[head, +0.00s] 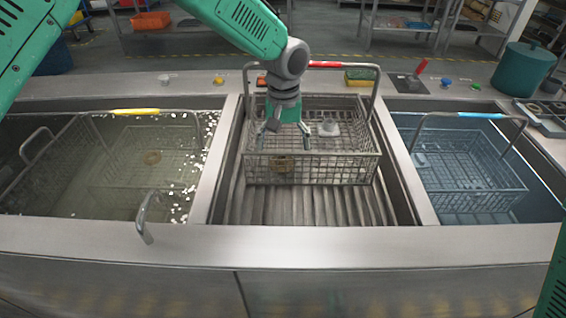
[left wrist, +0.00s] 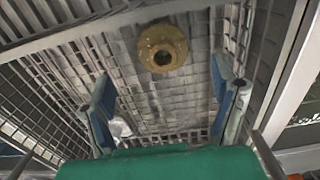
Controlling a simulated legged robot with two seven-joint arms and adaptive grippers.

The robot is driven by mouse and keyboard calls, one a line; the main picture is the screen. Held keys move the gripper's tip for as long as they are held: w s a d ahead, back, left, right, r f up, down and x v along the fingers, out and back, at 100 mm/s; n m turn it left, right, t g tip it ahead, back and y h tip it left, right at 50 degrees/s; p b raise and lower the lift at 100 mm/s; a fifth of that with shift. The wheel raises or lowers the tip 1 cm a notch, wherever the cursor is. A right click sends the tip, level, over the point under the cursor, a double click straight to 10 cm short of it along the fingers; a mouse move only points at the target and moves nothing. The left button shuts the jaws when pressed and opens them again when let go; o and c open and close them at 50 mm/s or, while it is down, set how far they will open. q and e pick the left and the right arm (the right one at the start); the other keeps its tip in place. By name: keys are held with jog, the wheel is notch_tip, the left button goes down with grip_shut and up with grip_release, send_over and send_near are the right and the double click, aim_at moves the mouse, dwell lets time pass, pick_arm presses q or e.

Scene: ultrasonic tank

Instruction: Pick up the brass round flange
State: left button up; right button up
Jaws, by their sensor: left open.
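The brass round flange (head: 284,164) lies in the middle wire basket (head: 330,179), near its front side, in the head view. In the left wrist view the flange (left wrist: 162,48) shows as a brass ring with a dark centre hole, on the basket mesh at the upper middle. My left gripper (head: 277,151) is open and empty, pointing down into the basket. Its two fingers (left wrist: 165,115) stand apart in the left wrist view, with the flange beyond them, not touching. My right gripper is not in view.
The basket has a red-topped handle (head: 330,64) at the back, and a grey-white fitting (head: 329,127) lies inside it. Tanks flank it: one murky with a yellow-handled basket (head: 135,111), one blue with a blue-handled basket (head: 481,115). A sponge (head: 360,78) lies on the back ledge.

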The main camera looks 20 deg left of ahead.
pick_arm(q)
notch_tip(320, 180, down, 5)
jog(key=shift+s+a+f, duration=0.1)
jog(key=shift+a, duration=0.05)
jog(key=c, duration=1.6)
